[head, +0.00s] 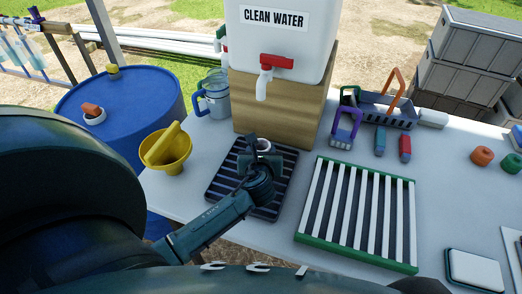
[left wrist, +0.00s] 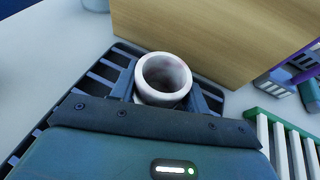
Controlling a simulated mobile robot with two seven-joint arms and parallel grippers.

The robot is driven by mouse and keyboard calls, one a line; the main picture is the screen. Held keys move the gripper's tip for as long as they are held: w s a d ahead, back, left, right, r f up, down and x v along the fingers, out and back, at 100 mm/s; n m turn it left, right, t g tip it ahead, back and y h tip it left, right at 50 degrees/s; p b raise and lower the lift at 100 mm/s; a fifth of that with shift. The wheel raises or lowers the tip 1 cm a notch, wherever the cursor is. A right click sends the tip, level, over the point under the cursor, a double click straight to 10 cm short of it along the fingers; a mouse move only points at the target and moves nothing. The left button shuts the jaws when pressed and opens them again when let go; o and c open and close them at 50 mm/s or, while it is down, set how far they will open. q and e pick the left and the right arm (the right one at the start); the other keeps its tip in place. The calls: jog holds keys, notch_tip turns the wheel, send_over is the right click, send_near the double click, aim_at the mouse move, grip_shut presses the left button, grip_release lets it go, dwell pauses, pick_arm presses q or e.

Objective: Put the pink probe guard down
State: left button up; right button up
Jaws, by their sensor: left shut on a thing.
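My left gripper (head: 262,158) is shut on a short, pale, hollow cylinder with a faint pinkish inside, which I take as the pink probe guard (head: 264,145). In the left wrist view the guard (left wrist: 163,78) stands open end up between the two fingers (left wrist: 165,95). It is over the dark slatted tray (head: 222,188), in front of the wooden block. Its lower end is hidden, so I cannot tell whether it touches the slats. My right gripper is not in view.
A wooden block (head: 275,110) carrying the clean water tank (head: 285,35) stands right behind the tray. A yellow funnel (head: 172,153) and blue-handled jug (head: 214,95) are left. A green-framed white rack (head: 358,212) is right. Purple holder (head: 345,128) stands behind it.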

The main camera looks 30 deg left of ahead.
pick_arm(q)
jog(key=o, duration=1.1)
jog(key=shift+c, duration=0.2)
jog(key=shift+s+d+r, duration=0.15)
jog(key=shift+s, duration=0.05)
jog(key=v, duration=1.1)
jog(key=shift+s+d+p, duration=0.1)
jog(key=shift+s+p, duration=0.15)
jog(key=shift+p, duration=0.1)
